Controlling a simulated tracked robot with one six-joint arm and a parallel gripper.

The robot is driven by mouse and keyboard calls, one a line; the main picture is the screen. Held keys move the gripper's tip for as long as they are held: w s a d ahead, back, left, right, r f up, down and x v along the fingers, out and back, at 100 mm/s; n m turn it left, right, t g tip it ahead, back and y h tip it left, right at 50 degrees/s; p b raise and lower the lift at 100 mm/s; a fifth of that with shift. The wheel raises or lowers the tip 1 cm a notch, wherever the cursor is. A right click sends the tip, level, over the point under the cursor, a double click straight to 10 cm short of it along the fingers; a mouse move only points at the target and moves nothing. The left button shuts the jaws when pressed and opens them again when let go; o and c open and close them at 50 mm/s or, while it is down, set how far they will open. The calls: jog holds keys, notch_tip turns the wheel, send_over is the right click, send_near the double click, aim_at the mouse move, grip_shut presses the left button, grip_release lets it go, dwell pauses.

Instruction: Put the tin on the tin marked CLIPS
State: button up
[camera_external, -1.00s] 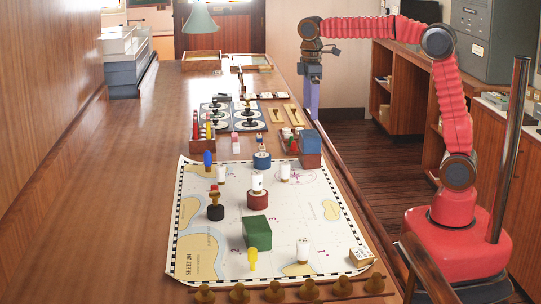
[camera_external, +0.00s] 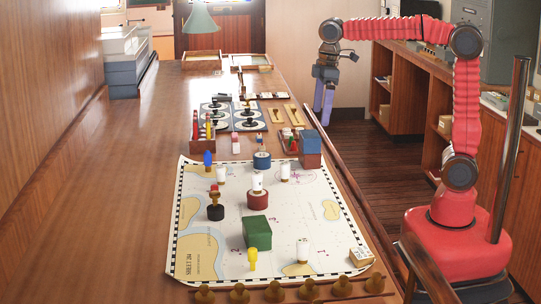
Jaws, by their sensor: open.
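Several round tin-like pieces stand on the chart; no marking can be read at this size, so I cannot tell which is marked CLIPS. A blue round tin (camera_external: 262,160) with a pale top stands at the chart's far edge. A dark red round tin (camera_external: 258,201) stands nearer, with a white cylinder (camera_external: 257,182) on or behind it. A black round piece (camera_external: 215,213) with a brass-coloured handle stands to its left. My gripper (camera_external: 322,112) is open and empty, its purple fingers pointing down, high up and right of the table's far part.
A green box (camera_external: 257,232), white cylinders and a yellow piece (camera_external: 253,259) stand on the chart (camera_external: 210,250). A blue-over-red stack (camera_external: 311,150) stands by the right edge rail. Brass knobs line the front. The table's left side is clear.

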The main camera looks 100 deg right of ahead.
jog(key=s+a+f+t, duration=0.2)
jog(key=s+a+f, duration=0.2)
jog(key=s+a, duration=0.3)
jog(key=s+a+f+t, duration=0.2)
jog(key=s+a, duration=0.4)
jog(key=a, duration=0.5)
jog(key=shift+s+a+f+t, duration=0.2)
jog(key=shift+s+f+t, duration=0.15)
jog(key=shift+f, duration=0.55)
